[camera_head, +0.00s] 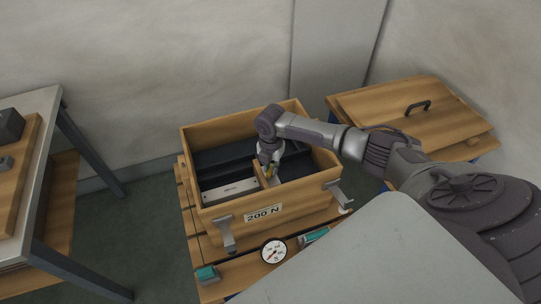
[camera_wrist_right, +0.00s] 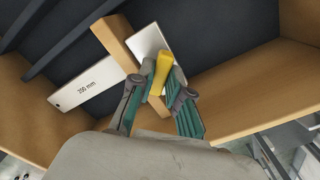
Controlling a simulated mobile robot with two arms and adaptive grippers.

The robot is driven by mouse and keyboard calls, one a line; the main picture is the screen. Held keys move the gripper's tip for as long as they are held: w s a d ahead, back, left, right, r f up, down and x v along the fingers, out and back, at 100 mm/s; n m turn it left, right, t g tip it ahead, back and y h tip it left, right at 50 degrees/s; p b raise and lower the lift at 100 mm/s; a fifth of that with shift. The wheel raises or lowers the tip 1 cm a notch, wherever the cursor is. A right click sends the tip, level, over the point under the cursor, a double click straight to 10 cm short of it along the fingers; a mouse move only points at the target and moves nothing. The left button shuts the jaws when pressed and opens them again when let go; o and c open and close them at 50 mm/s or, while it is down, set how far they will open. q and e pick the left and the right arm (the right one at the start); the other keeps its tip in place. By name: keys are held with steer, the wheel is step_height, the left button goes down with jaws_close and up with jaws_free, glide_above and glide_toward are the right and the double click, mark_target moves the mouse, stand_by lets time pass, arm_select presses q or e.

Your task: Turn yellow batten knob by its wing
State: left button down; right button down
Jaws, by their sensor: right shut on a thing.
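The yellow batten knob (camera_wrist_right: 162,70) stands up from a wooden batten (camera_wrist_right: 114,42) in the right wrist view. In the head view, the knob (camera_head: 268,171) is a small yellow patch, mostly hidden by the gripper. The batten (camera_head: 261,180) lies inside an open wooden crate (camera_head: 300,210). My right gripper (camera_head: 267,167) reaches down into the crate. In the right wrist view, its green-padded fingers (camera_wrist_right: 161,92) are on either side of the knob's wing and shut on it. My left gripper is not in view.
The crate walls stand close around my right gripper. A round gauge (camera_head: 273,251) and a teal block (camera_head: 207,274) are in front. A wooden lid (camera_head: 390,105) lies at right.

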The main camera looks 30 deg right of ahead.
steer(key=shift+r+m+p, duration=0.1)
steer(key=shift+m+p, duration=0.5)
steer(key=shift+m, duration=0.8)
